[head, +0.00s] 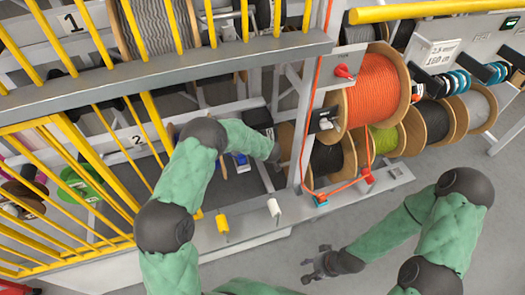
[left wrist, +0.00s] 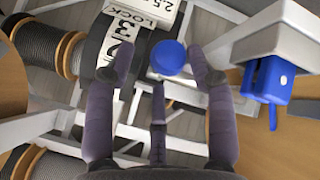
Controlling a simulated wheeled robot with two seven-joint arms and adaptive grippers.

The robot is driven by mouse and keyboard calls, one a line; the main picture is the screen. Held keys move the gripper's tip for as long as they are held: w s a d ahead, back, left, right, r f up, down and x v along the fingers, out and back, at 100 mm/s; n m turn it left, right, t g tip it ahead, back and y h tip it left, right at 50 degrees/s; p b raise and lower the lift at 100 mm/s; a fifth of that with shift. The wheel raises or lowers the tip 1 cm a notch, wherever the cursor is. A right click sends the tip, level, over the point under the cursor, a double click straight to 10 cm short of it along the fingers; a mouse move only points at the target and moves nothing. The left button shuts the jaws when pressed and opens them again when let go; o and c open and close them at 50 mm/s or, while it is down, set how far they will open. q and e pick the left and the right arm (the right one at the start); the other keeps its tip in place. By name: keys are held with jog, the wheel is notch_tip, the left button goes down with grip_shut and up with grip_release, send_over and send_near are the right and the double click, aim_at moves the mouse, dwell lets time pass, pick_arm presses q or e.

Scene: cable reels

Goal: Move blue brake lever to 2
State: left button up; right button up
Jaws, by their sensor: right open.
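In the left wrist view, the round blue knob of the brake lever (left wrist: 168,57) sits between the fingertips of my left gripper (left wrist: 160,60). The fingers are spread, with a gap to the left of the knob; the right fingertip is close to it, and contact is unclear. A white scale plate (left wrist: 124,38) with "LOCK" and "3" lies just left of the knob; a finger partly hides its other marks. In the head view my left arm reaches into the rack and its fingers are hidden. My right gripper (head: 322,264) is open and empty above the floor.
A blue clamp-like part (left wrist: 268,85) hangs on a light post right of the knob. An orange cable reel (head: 375,90) stands right of the rack post. Yellow bars (head: 110,150) fence the left. A yellow handle (head: 222,224) and a white handle (head: 273,208) line the front edge.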

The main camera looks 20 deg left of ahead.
pick_arm(q)
jog(key=shift+f, duration=0.3)
jog(key=shift+s, duration=0.1)
jog(key=shift+s, duration=0.1)
jog(key=v, duration=1.1)
jog(key=shift+r, duration=0.4)
jog(key=shift+s+d, duration=0.1)
jog(key=shift+s, duration=0.05)
